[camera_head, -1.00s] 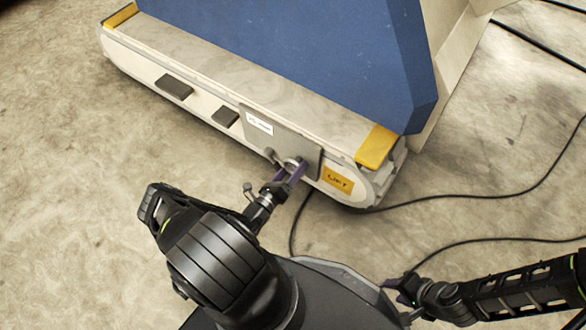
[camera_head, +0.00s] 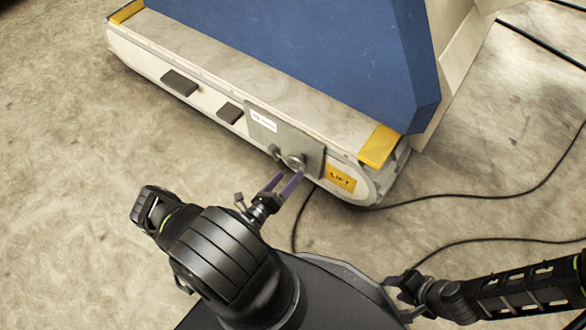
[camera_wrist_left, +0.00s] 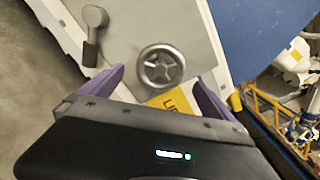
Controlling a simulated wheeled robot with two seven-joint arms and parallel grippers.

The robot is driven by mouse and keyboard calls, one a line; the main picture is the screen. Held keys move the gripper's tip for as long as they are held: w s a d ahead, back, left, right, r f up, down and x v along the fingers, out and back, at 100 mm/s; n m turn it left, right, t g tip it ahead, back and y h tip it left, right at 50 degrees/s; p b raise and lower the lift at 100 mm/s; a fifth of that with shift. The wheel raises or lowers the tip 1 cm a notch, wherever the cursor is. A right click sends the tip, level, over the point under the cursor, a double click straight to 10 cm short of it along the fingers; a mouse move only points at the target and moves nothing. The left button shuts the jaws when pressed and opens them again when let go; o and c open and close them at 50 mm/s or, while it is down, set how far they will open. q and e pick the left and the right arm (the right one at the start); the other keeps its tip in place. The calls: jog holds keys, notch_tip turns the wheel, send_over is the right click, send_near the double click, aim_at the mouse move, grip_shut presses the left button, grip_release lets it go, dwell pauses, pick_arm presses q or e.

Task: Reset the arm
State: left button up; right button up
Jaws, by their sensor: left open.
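A grey control panel (camera_head: 314,155) sits on the side of the white machine base. It carries a round metal knob (camera_head: 294,161) and a small lever (camera_head: 275,151) left of it. In the left wrist view the round knob (camera_wrist_left: 160,65) lies between and beyond the fingers, and the lever (camera_wrist_left: 92,30) is at upper left. My left gripper (camera_head: 287,178) is open and empty, a short way in front of the knob, apart from it. My right gripper (camera_head: 396,287) is at the lower right, far from the panel; its jaws are too small to read.
A yellow LIFT label (camera_head: 340,178) is right of the panel. Two dark pedals (camera_head: 180,83) stick out of the base's left part. A blue body (camera_head: 340,50) rises above. Black cables (camera_head: 480,195) cross the concrete floor at right. The floor at left is clear.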

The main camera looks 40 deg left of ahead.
pick_arm(q)
jog(key=shift+s, duration=1)
